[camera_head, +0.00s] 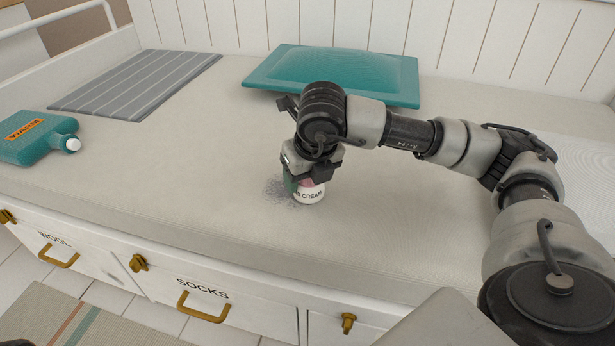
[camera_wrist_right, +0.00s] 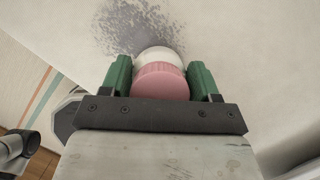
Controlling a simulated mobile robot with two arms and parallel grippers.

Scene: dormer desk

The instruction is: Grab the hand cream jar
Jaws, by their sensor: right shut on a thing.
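In the right wrist view the jar's pink lid (camera_wrist_right: 161,82) sits between the green finger pads of my right gripper (camera_wrist_right: 161,78), one on each side. Part of the jar is hidden by the fingers. My left gripper is not in view.
A teal cushion (camera_head: 300,68) lies behind my right arm. A grey striped mat (camera_head: 140,80) and a teal bottle labelled "WARM" (camera_head: 28,148) lie at left. Drawers with brass handles (camera_head: 203,309) line the bench front.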

